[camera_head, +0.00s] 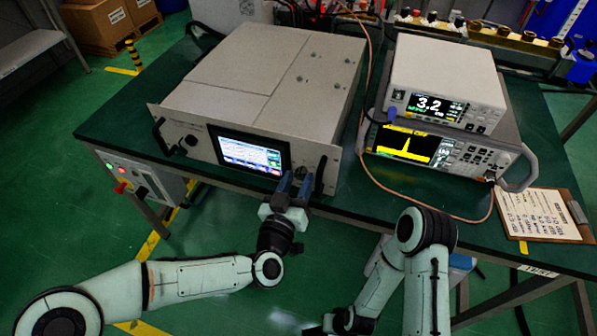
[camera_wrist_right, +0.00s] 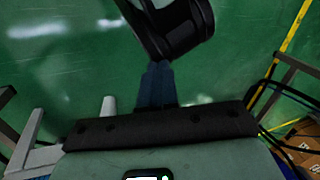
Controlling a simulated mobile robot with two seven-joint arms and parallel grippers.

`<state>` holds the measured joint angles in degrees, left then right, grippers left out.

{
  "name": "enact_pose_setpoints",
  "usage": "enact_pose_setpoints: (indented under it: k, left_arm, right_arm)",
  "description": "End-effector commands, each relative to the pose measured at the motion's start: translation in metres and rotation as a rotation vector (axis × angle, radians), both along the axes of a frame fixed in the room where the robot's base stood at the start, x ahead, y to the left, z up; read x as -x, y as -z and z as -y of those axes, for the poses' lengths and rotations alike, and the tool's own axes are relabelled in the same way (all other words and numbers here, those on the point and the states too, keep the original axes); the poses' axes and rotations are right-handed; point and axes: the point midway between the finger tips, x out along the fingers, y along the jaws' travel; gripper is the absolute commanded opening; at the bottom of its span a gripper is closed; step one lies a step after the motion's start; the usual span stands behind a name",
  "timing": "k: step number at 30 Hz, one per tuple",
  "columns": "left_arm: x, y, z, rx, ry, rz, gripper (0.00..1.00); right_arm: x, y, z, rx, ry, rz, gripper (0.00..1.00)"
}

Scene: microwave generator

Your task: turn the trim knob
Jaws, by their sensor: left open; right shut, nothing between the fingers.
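The microwave generator (camera_head: 262,75) is a large beige box with a lit screen (camera_head: 250,153) on its front panel. My left gripper (camera_head: 294,183) is at the panel's lower right, just right of the screen, with its blue fingers apart and pointing at the panel. A small dark part (camera_head: 300,172) shows between the fingertips; it may be the trim knob, but the fingers mostly hide it. I cannot tell whether they touch it. My right gripper (camera_wrist_right: 157,85) is shut and empty over the green floor, low in front of the table.
A black handle (camera_head: 320,174) stands close to the right of my left gripper. Stacked instruments (camera_head: 447,82) stand at right, with a copper cable (camera_head: 363,150) between them and the generator. A clipboard (camera_head: 538,214) lies at the right edge. A control box with a red button (camera_head: 120,188) hangs at front left.

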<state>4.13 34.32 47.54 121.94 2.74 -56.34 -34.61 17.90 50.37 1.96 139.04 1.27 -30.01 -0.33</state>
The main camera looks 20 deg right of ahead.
Motion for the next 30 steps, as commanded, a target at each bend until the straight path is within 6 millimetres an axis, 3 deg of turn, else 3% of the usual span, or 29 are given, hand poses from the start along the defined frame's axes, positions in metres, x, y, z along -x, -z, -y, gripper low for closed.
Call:
enact_pose_setpoints:
  k: [9, 13, 30]
  left_arm:
    - [0.001, 0.000, 0.000, 0.000, 0.000, 0.000, 0.41]
    - [0.001, 0.000, 0.000, 0.000, 0.000, 0.000, 0.00]
    - [0.000, 0.000, 0.000, 0.129, 0.000, -0.082, 0.00]
  right_arm:
    - [0.001, 0.000, 0.000, -0.001, -0.001, -0.002, 0.00]
    - [0.001, 0.000, 0.000, 0.000, 0.000, -0.001, 0.00]
    - [-0.011, 0.010, 0.006, 0.014, 0.012, 0.030, 0.00]
